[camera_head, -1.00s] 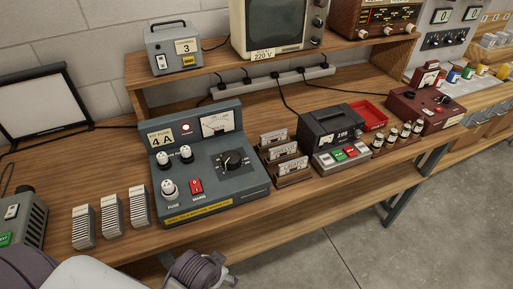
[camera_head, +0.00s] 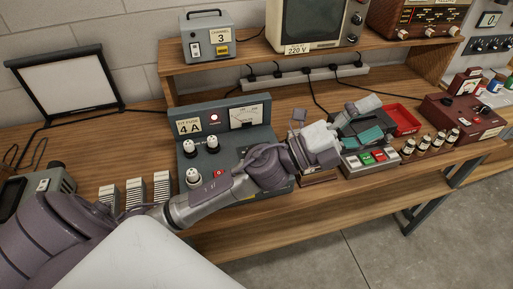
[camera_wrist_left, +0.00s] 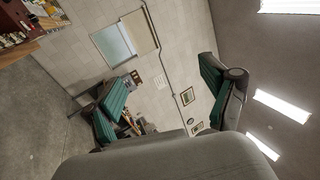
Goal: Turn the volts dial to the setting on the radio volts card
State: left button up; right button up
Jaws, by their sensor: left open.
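A "220 V" card (camera_head: 298,49) is on the television. My left gripper (camera_head: 372,120) is open and empty, right of the grey unit, above the black instrument. Its teal-padded fingers are spread in the wrist view (camera_wrist_left: 165,88). My right gripper is not in view.
A row of buttons (camera_head: 379,156), several small bottles (camera_head: 424,143) and a red box (camera_head: 465,118) stand to the right. A red tray (camera_head: 403,119) is behind. Ribbed grey blocks (camera_head: 135,191) stand at the left. A shelf with a channel box (camera_head: 207,38) runs behind.

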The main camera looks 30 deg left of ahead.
pick_arm(q)
jog(key=s+d+m+g+h, duration=0.2)
jog(key=d+m+g+h, duration=0.15)
jog(key=m+g, duration=0.45)
jog(key=m+g+y, duration=0.8)
jog(key=m+y, duration=0.2)
jog(key=y, duration=1.1)
send_near(256, 150)
jog(key=f+p, duration=0.1)
jog(key=f, duration=0.2)
jog(key=f+p, duration=0.1)
jog(key=f, duration=0.2)
jog(key=f+p, duration=0.1)
jog(key=f, duration=0.2)
jog(key=shift+a+f+p, duration=0.1)
jog(key=shift+a+p, duration=0.25)
jog(key=shift+a, duration=0.05)
jog(key=c, duration=1.2)
jog(key=shift+o, duration=0.2)
jog(key=shift+h, duration=0.25)
